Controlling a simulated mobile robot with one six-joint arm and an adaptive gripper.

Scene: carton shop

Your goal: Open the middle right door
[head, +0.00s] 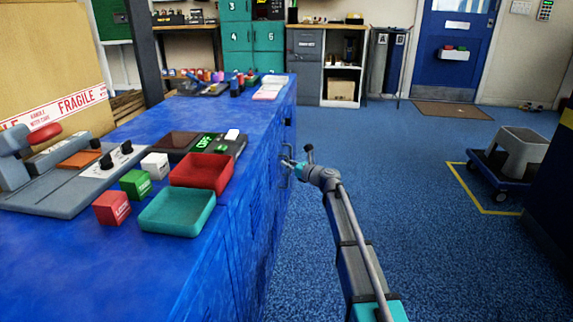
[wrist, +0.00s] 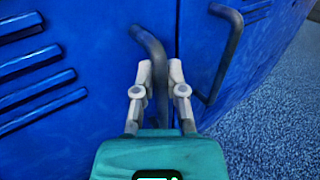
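The blue cabinet under the counter (head: 240,235) has door fronts along its right side. In the wrist view, a louvred blue door (wrist: 60,80) is on the left and another blue door (wrist: 197,30) is on the right, with a narrow seam between them. Both look closed. My gripper (wrist: 160,70) has a finger on each side of the left door's dark bar handle (wrist: 148,42); the handle fills the gap and the fingers look closed on it. The right door's handle (wrist: 228,60) is free. In the head view, my gripper (head: 290,164) is at the cabinet's side.
The counter top holds a red tray (head: 201,170), a green tray (head: 177,211), small cubes and a scale. Blue floor (head: 400,150) is open to the right of the cabinet. A dolly with a grey step stool (head: 520,150) stands farther right.

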